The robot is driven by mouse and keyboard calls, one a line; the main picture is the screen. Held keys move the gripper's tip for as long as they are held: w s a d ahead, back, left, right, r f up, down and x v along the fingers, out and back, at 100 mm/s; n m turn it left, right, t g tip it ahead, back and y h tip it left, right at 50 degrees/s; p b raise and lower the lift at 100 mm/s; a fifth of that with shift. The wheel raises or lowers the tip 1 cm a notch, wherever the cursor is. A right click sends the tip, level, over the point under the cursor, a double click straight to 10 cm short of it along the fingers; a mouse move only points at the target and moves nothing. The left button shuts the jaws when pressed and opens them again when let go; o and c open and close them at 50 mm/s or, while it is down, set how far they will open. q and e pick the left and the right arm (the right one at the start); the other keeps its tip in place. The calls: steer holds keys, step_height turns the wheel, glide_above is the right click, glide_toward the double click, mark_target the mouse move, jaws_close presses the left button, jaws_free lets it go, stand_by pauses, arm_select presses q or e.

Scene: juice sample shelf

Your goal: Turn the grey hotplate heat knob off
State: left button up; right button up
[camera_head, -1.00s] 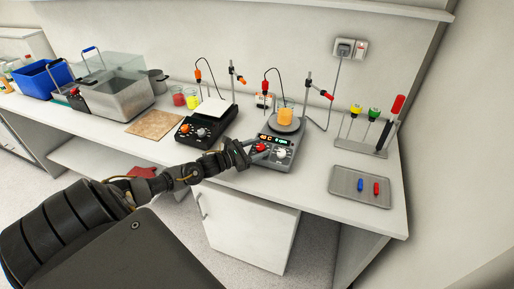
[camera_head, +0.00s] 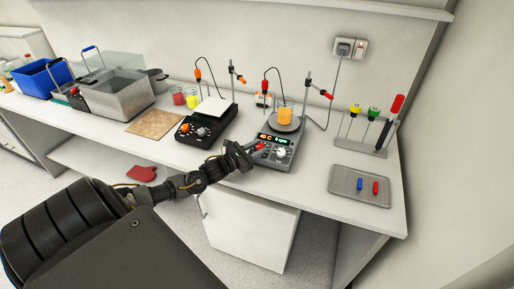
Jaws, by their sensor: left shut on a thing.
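The grey hotplate (camera_head: 287,134) stands on the right half of the bench. A beaker of orange liquid (camera_head: 285,116) sits on its round plate. Its small display is lit. The red heat knob (camera_head: 262,147) is on the left of its front panel, with a white knob (camera_head: 280,153) to its right. My left gripper (camera_head: 257,148) reaches in from the left and is shut on the red heat knob, its fingers partly hiding it. The knob's pointer is too small to read. My right gripper is not in view.
A black hotplate (camera_head: 204,124) with an orange knob stands just left of my gripper. A grey tray (camera_head: 343,190) with a blue and a red item lies to the right. A tool rack (camera_head: 368,146) stands behind it. A cabinet door (camera_head: 250,228) stands ajar below.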

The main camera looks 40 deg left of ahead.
arm_select(q)
steer(key=shift+d+n+t+y+p, duration=0.2)
steer(key=shift+n+y+p, duration=0.15)
steer(key=shift+n+y, duration=1.15)
steer(key=shift+d+n+t+y+p, duration=0.1)
steer(key=shift+n+t+y+p, duration=0.2)
steer(key=shift+n+y, duration=1.15)
steer(key=shift+y, duration=0.55)
steer(key=o, duration=1)
steer(key=shift+c, duration=0.2)
steer(key=shift+s, duration=0.1)
